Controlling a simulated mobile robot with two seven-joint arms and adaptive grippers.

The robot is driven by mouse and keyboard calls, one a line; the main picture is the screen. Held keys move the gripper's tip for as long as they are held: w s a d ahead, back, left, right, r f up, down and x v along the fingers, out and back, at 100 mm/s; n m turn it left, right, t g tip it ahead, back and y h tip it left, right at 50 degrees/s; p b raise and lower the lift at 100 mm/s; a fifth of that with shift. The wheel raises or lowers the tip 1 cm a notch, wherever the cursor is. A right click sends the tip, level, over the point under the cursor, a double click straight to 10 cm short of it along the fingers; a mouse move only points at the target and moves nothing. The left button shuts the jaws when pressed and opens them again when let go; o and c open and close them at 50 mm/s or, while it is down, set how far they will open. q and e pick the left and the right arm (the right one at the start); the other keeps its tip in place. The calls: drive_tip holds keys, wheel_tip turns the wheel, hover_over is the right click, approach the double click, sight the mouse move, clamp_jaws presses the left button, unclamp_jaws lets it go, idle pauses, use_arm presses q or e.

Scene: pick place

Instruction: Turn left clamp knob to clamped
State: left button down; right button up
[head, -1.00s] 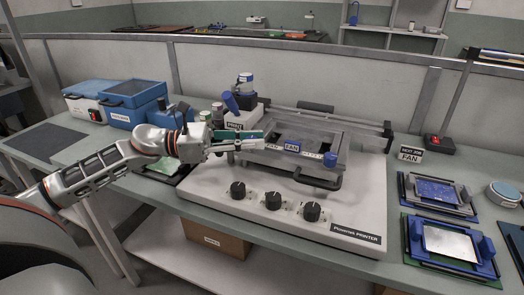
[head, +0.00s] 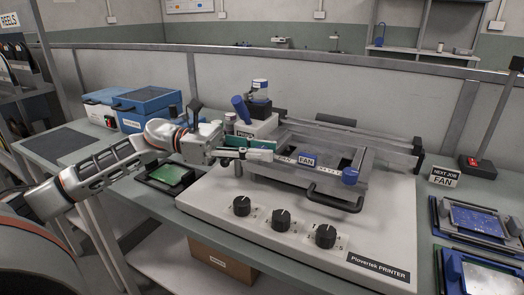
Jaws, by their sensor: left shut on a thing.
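The Plovertek printer (head: 390,225) stands on the bench. Its stencil frame (head: 270,172) carries a FAN label and has a black handle at its front. The right clamp knob (head: 350,176) is blue and sits at the frame's front right corner. My left gripper (head: 262,153) is at the frame's left end, shut on the left clamp knob, which its fingers hide. I cannot tell which way that knob is turned. My right gripper is not in view.
Three black dials (head: 283,221) line the printer's front. A green board (head: 172,176) lies under my left arm.

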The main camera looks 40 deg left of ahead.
use_arm(q)
drive_tip(key=c, duration=1.8)
unclamp_jaws()
drive_tip(key=shift+s+a, duration=0.2)
drive_tip(key=shift+a, duration=0.3)
drive_tip(key=v, duration=1)
drive_tip(key=shift+s+a, duration=0.2)
drive_tip(key=shift+a, duration=0.15)
